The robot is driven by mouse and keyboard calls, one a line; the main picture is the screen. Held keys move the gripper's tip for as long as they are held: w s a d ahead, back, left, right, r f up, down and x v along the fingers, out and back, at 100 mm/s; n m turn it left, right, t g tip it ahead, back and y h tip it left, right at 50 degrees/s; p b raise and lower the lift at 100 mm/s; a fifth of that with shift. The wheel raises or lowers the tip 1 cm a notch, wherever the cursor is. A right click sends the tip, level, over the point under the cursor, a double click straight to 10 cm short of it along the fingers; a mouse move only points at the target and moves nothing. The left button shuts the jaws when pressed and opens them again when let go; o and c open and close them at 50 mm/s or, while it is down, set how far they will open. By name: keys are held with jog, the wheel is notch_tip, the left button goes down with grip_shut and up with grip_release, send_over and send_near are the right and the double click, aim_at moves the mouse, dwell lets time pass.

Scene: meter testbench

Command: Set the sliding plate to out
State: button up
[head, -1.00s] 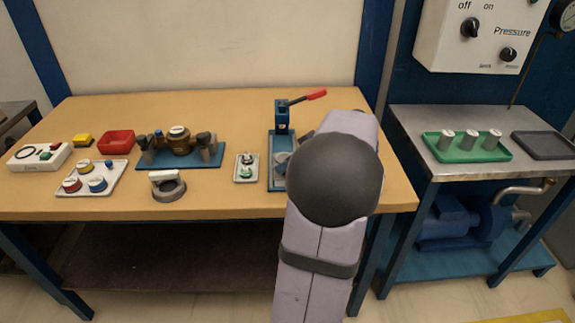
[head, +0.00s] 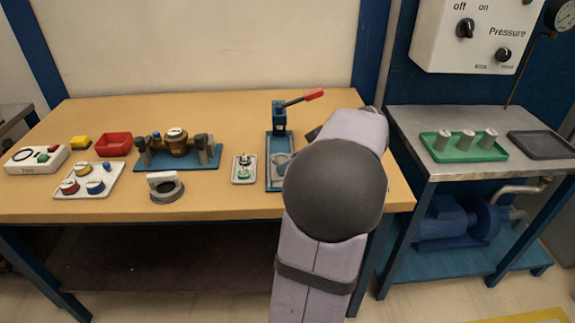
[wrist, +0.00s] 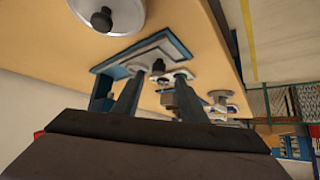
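The blue press (head: 279,130) with a red-tipped lever stands at the right part of the bench. Its grey sliding plate (head: 281,162) lies low on the blue base, partly hidden by my arm. In the wrist view the blue-rimmed base (wrist: 176,47) is ahead of my fingers. I cannot tell exactly how far out the plate sits. My gripper (wrist: 160,82) shows two spread fingers with no object clearly held between them. In the head view my arm hides most of the gripper.
A grey disc with a black knob (wrist: 103,18) is close in the wrist view. A small tray (head: 244,168) stands left of the press. A meter fixture (head: 178,148), red bin (head: 114,144) and round clamp (head: 165,187) are further left. The front middle edge is clear.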

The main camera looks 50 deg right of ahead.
jog(key=shift+v, duration=1.75)
jog(key=shift+a, duration=0.1)
jog(key=w+a+g+y+p, duration=0.1)
jog(key=w+a+g+p, duration=0.15)
jog(key=a+p, duration=0.6)
jog(key=w+a+g+y+p, duration=0.1)
jog(key=a+g+y+p, duration=0.15)
jog(key=a, duration=1.05)
jog(key=s+a+r+g+h+p, duration=0.2)
jog(key=s+a+g+h+p, duration=0.1)
jog(key=s+a+p, duration=0.7)
jog(key=a+g, duration=0.1)
jog(key=a, duration=0.2)
jog(key=shift+a, duration=0.35)
notch_tip(320, 180, down, 14)
jog(key=b, duration=1.4)
